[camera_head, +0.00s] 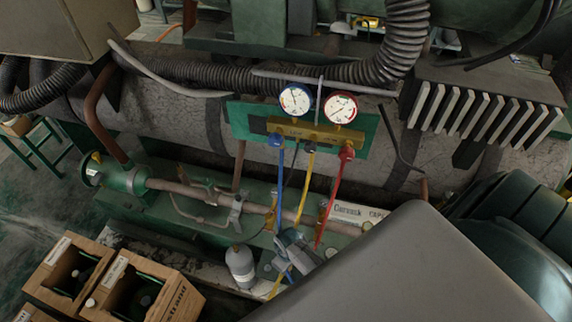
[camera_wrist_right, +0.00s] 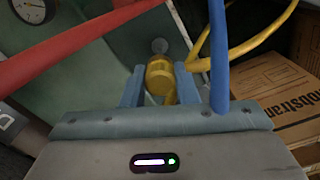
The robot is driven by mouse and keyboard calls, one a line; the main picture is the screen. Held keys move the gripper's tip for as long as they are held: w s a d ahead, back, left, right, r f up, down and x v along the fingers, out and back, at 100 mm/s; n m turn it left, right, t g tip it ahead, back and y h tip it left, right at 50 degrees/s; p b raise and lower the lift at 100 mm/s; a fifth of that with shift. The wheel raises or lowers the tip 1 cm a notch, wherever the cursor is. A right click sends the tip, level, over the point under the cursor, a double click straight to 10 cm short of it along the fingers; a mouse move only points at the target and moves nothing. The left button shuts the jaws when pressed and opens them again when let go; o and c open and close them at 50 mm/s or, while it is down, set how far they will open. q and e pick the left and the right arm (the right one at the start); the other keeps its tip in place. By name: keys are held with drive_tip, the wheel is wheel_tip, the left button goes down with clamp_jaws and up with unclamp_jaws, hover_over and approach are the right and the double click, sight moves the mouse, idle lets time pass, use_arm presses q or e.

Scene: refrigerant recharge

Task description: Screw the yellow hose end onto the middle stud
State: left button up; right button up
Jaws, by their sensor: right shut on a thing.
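My right gripper (camera_wrist_right: 160,84) is shut on the yellow hose end (camera_wrist_right: 160,72), a brass-yellow fitting between its two blue-grey fingers. A small round grey stud (camera_wrist_right: 159,46) shows just beyond the fitting, on or near a green surface. I cannot tell whether they touch or which stud it is. The yellow hose (camera_wrist_right: 247,42) loops away to the right. In the head view, my right gripper (camera_head: 287,246) is low in the middle, below the gauge manifold (camera_head: 315,133); the yellow hose (camera_head: 305,190) hangs down behind it. My left gripper is not in view.
A blue hose (camera_wrist_right: 218,60) and a red hose (camera_wrist_right: 70,42) cross close to my right gripper. A grey cylinder (camera_head: 241,266) stands left of it in the head view. A pipe (camera_head: 185,188) runs behind.

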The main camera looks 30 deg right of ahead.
drive_tip(key=f+b, duration=0.1)
drive_tip(key=f, duration=0.1)
drive_tip(key=f+b, duration=0.1)
drive_tip(key=shift+w+f+b, duration=0.2)
drive_tip(key=shift+w+b, duration=0.05)
drive_tip(key=shift+b, duration=0.1)
drive_tip(key=shift+f+b, duration=0.7)
drive_tip(key=shift+b, duration=0.15)
drive_tip(key=shift+f+b, duration=0.4)
drive_tip(key=shift+b, duration=0.1)
drive_tip(key=shift+r+p, duration=0.35)
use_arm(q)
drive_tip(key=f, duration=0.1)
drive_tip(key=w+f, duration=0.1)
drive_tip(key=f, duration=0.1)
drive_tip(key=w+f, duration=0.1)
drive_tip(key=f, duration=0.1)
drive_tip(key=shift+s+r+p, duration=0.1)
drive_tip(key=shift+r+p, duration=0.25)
use_arm(e)
drive_tip(key=shift+s, duration=0.1)
use_arm(q)
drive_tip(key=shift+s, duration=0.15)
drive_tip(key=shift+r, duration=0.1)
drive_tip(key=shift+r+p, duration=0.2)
drive_tip(key=shift+p, duration=0.15)
